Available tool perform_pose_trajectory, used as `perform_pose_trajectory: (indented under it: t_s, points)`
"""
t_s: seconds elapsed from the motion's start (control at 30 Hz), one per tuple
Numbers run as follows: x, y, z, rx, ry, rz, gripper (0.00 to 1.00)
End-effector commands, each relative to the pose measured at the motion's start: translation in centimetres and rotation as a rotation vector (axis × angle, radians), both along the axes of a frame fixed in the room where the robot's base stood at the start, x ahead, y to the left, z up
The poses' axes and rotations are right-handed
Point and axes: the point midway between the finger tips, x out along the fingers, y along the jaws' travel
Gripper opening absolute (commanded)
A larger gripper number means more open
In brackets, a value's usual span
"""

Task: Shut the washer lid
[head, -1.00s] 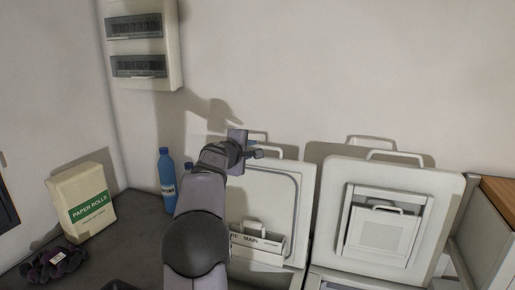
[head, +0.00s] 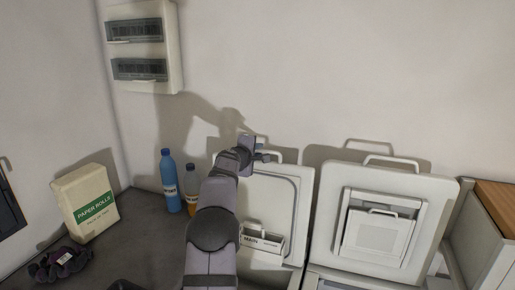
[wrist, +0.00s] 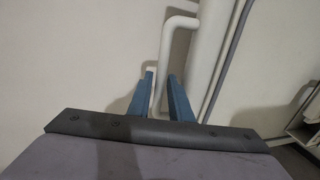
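Two white top-loader lids stand raised side by side. The left lid (head: 276,183) has an inner drawer labelled MAIN (head: 262,242), which marks it as the washer lid. The right lid (head: 330,210) carries a framed filter-like panel (head: 378,236). My gripper (head: 264,156) is at the top edge of the left lid, by its white handle (head: 289,152). In the wrist view my gripper (wrist: 161,79) has its two blue fingers apart, with a white bent handle bar (wrist: 163,50) just beyond and between their tips. I cannot tell whether they touch it.
A blue bottle (head: 169,175) and an orange bottle (head: 191,185) stand left of my arm. A wall fuse box (head: 140,50) hangs above. A wood-topped cabinet (head: 497,200) stands right.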

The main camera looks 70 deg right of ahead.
Motion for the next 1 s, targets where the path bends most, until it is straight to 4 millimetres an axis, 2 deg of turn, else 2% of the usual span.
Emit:
perform_pose_trajectory:
  t_s: [0.3,0.33,0.4,0.77,1.0]
  points:
    - [-0.02,-0.15,-0.07,0.000,0.000,0.000,0.18]
    - [-0.02,-0.14,-0.08,0.000,0.000,0.000,0.16]
    - [-0.02,-0.14,-0.06,0.000,0.000,0.000,0.00]
    - [-0.01,0.01,-0.18,-0.003,0.000,0.000,0.00]
    - [0.00,0.80,-0.49,-0.020,-0.001,0.000,0.00]
